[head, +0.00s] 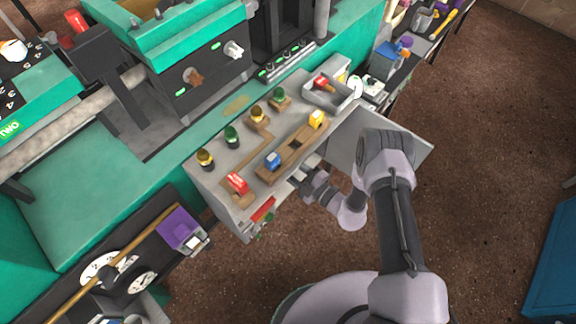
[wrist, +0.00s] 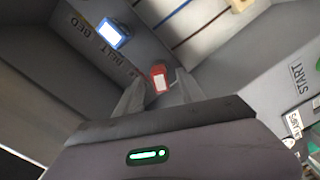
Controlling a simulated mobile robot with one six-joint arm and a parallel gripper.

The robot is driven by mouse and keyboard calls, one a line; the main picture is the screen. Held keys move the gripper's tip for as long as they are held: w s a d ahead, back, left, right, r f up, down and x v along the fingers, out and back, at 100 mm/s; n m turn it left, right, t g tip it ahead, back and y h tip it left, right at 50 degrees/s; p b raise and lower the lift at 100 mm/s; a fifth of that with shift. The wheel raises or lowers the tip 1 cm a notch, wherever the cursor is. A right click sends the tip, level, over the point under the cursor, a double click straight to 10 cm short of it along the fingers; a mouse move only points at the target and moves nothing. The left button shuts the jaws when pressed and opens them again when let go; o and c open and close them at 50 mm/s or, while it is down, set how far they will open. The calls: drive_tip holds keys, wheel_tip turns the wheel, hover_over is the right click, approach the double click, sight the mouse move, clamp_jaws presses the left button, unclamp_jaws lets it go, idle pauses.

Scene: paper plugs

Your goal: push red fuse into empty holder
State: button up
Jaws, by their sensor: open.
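In the head view, a brown strip (head: 295,150) on the grey panel holds a blue fuse (head: 273,160) and a yellow fuse (head: 316,119), with a dark empty slot between them. A red fuse (head: 237,183) with a pale label sits on a brown base at the panel's front left. My gripper (head: 298,178) is beside the panel's front edge. In the wrist view, my gripper (wrist: 155,92) is open, with a red block with a pale label (wrist: 159,78) just beyond its fingertips. I cannot tell which red part this is. A blue lit block (wrist: 110,33) is up left.
Several small green and yellow knobs (head: 232,134) stand along the panel's back. A grey tray (head: 340,98) with a red-ended part is at its far right. A flat grey plate (head: 345,140) extends to the right. A red piece (head: 263,209) shows on the panel's front edge.

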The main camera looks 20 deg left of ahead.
drive_tip(key=shift+p+v, duration=0.4)
drive_tip(key=shift+v, duration=2.35)
